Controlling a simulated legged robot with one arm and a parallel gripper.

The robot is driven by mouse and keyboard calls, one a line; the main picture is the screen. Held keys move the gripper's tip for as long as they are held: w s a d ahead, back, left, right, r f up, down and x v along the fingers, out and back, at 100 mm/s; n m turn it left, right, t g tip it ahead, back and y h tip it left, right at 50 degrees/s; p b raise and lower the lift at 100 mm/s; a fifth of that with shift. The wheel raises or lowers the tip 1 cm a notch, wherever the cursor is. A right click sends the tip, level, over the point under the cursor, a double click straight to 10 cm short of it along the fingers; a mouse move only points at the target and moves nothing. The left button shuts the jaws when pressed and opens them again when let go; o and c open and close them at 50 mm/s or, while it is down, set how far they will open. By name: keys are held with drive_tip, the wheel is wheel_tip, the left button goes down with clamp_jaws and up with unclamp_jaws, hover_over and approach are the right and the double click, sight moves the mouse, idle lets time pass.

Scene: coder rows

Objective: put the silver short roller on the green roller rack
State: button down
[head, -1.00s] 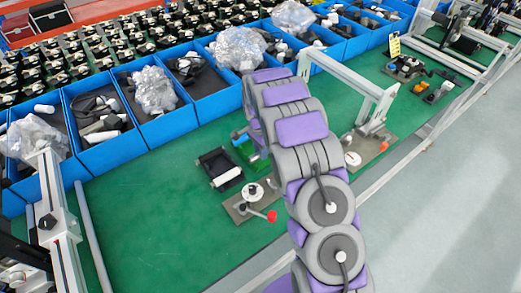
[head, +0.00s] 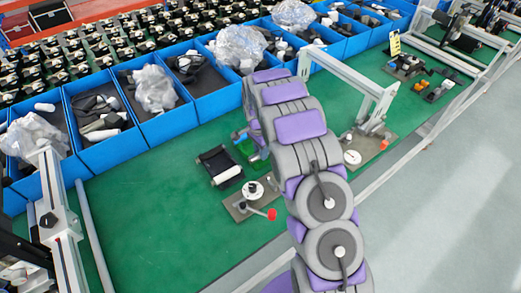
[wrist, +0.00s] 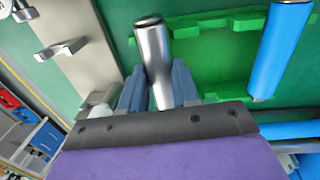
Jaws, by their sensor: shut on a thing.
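The silver short roller (wrist: 153,60) is in the wrist view, between the blue-grey fingers of my gripper (wrist: 158,88). My gripper is shut on it, and its far end sticks out past the fingertips. The green roller rack (wrist: 205,52) lies just beyond and beside the roller; I cannot tell whether they touch. A blue roller (wrist: 279,50) is at the rack's right side. In the head view, part of the green rack (head: 243,146) shows left of my arm, which hides the rest of it. The silver roller cannot be made out there.
A black rack with a white roller (head: 227,175) stands left of the green rack. A metal fixture with a red knob (head: 271,214) is in front. Blue bins (head: 168,128) line the back. The green table (head: 160,220) is clear at left. A metal frame (head: 345,72) stands at right.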

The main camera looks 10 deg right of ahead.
drive_tip(key=shift+f, duration=0.25)
drive_tip(key=shift+f, duration=0.15)
idle(0.3)
drive_tip(key=c, duration=0.8)
unclamp_jaws()
drive_tip(key=shift+o, duration=0.2)
wheel_tip(320, 180, up, 17)
drive_tip(key=w+p, duration=0.1)
drive_tip(key=p, duration=0.1)
drive_tip(key=shift+w+a+p, duration=0.35)
drive_tip(key=shift+w+p, duration=0.05)
